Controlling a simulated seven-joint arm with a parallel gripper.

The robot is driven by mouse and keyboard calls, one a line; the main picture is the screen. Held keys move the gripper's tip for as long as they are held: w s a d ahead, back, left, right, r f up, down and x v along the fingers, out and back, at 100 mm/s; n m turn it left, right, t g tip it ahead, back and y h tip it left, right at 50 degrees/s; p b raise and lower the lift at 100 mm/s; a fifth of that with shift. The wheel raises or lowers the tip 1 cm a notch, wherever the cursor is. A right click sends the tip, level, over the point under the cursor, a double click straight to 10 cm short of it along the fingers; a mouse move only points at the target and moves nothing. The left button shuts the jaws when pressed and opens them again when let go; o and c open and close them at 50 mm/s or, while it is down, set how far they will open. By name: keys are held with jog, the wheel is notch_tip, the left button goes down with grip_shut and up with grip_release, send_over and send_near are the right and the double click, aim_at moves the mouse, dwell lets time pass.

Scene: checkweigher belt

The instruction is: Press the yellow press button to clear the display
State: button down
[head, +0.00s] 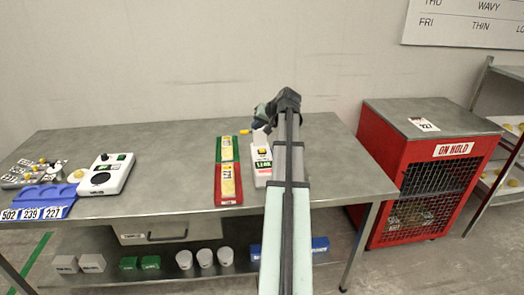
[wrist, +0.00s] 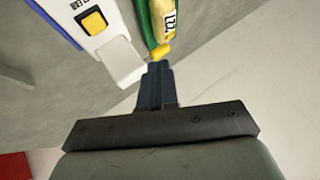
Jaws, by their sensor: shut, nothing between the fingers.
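The white device (head: 262,178) stands on the table with a display reading "LEAK" and a small yellow button at its top. In the wrist view the white device (wrist: 115,50) is at upper left, with the square yellow press button (wrist: 94,22) on its face beside a dark label. My gripper (wrist: 158,68) is shut and empty, below and right of the button in that view and apart from it. In the head view my gripper (head: 260,122) is at the device's far end, and my arm covers part of the device's right side.
Green and red trays (head: 229,198) holding yellow packs lie left of the device. A small yellow piece (wrist: 162,51) shows by my fingertips; whether they touch I cannot tell. A white scale (head: 102,175) and blue numbered bin (head: 40,205) stand left. A red "ON HOLD" cage (head: 425,170) is right.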

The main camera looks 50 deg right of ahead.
aim_at(264, 150)
jog(key=shift+s+d+r+m+h, duration=0.15)
jog(key=shift+s+d+r+m, duration=0.1)
jog(key=shift+s+d, duration=0.25)
jog(key=shift+s+d+r+m+h, duration=0.15)
jog(key=shift+s+d+r+m, duration=0.1)
jog(key=shift+s+d, duration=0.25)
jog(key=shift+w+d+f, duration=0.1)
jog(key=shift+w, duration=0.05)
jog(key=shift+f, duration=4.3)
jog(key=shift+f, duration=0.15)
jog(key=shift+f, duration=0.3)
jog(key=shift+f, duration=0.45)
jog(key=shift+r, duration=0.9)
